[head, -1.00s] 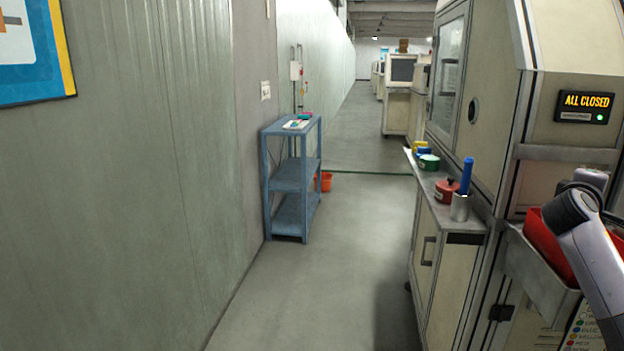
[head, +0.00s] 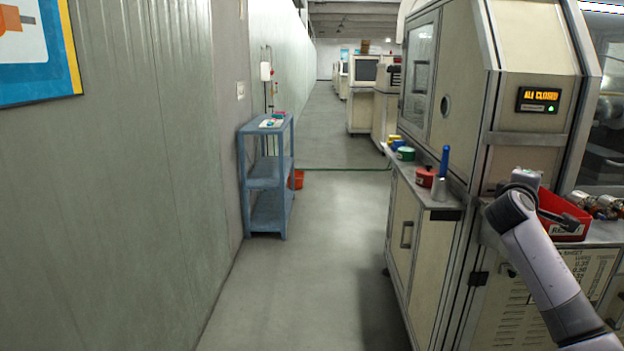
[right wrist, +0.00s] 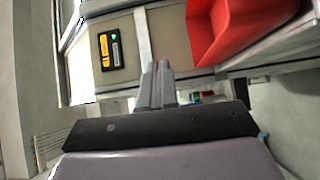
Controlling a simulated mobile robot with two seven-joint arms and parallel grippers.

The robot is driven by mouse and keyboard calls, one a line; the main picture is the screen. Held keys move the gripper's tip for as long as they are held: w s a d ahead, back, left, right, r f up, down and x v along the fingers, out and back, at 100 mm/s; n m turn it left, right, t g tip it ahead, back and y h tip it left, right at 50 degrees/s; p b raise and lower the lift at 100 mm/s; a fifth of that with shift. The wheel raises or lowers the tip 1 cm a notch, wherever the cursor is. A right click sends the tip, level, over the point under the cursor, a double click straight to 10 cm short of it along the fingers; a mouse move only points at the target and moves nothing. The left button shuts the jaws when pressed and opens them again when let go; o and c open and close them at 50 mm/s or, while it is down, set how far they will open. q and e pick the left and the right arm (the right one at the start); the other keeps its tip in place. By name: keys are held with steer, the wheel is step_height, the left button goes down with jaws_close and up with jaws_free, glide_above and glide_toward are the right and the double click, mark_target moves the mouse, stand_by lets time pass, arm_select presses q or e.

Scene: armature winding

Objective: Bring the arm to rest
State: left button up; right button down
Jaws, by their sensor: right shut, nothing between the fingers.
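My right arm (head: 540,262) reaches in from the lower right of the head view, in front of the machine. My right gripper (head: 527,178) is at its far end, partly hidden behind the wrist, just left of the red bin. In the right wrist view my right gripper (right wrist: 160,72) has its fingers together with nothing between them. The red bin (right wrist: 232,28) shows there at the upper right, apart from the fingers. My left gripper is not in view.
The machine (head: 465,90) has a lit display (head: 539,100). Its side shelf (head: 425,188) holds tape rolls and a blue-handled tool in a cup (head: 440,189). The red bin (head: 566,232) sits on the front ledge near metal parts.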

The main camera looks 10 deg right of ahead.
steer(key=w+a+f+n+t+y, duration=0.1)
steer(key=a+f+y, duration=0.1)
steer(key=a+f, duration=0.35)
steer(key=a+f+n+t+y, duration=0.1)
steer(key=a+f+y, duration=0.1)
steer(key=f, duration=0.7)
steer(key=s+a+f+y, duration=0.35)
steer(key=a+f, duration=0.25)
steer(key=f, duration=0.2)
steer(key=s+a+f+y, duration=0.3)
steer(key=s+a+f, duration=0.1)
steer(key=a+f, duration=0.35)
steer(key=s+a+f+m+y, duration=0.2)
steer(key=s+a, duration=0.3)
steer(key=s, duration=0.3)
steer(key=s+a+f+m+g+y, duration=0.1)
steer(key=s+a+f+m+y, duration=0.1)
steer(key=s+a+f, duration=0.3)
steer(key=s+a+f+m+y+p, duration=0.1)
steer(key=s+a+f, duration=0.3)
steer(key=s, duration=0.7)
steer(key=shift+a+f+m+g+y, duration=0.2)
steer(key=shift+a+m+g+y, duration=0.1)
steer(key=shift+a+m+y, duration=0.45)
